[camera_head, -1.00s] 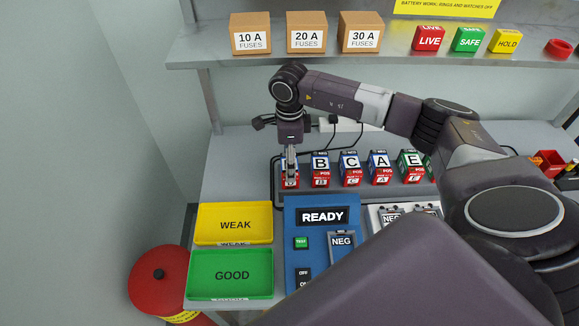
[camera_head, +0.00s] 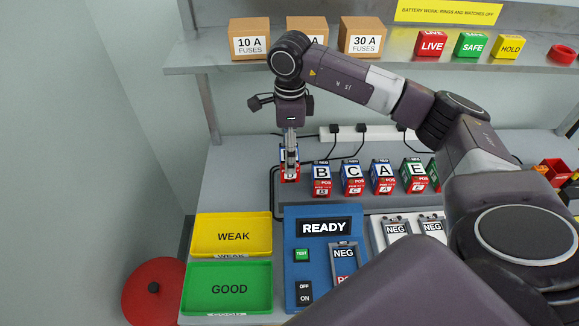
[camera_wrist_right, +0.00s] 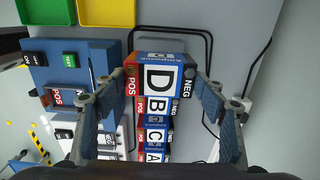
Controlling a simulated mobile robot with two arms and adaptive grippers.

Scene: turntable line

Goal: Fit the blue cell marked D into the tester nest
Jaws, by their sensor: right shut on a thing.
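The blue cell marked D (camera_head: 290,176) is between the fingers of my right gripper (camera_head: 290,158), at the left end of the row of cells. In the right wrist view the cell (camera_wrist_right: 158,78) shows its D face, with POS to the left and NEG to the right; the right gripper (camera_wrist_right: 165,92) has a finger on each side of it. The blue tester (camera_head: 295,222) stands nearer, with READY on its display. Its nest (camera_head: 344,264) shows NEG and part of POS, and looks empty; my arm hides its lower part. My left gripper is not in view.
Cells B (camera_head: 321,178), C (camera_head: 352,177), A (camera_head: 382,176) and E (camera_head: 414,175) stand just right of D. A yellow WEAK tray (camera_head: 201,236) and green GOOD tray (camera_head: 193,290) lie left of the tester. A shelf (camera_head: 215,66) with fuse boxes spans the back.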

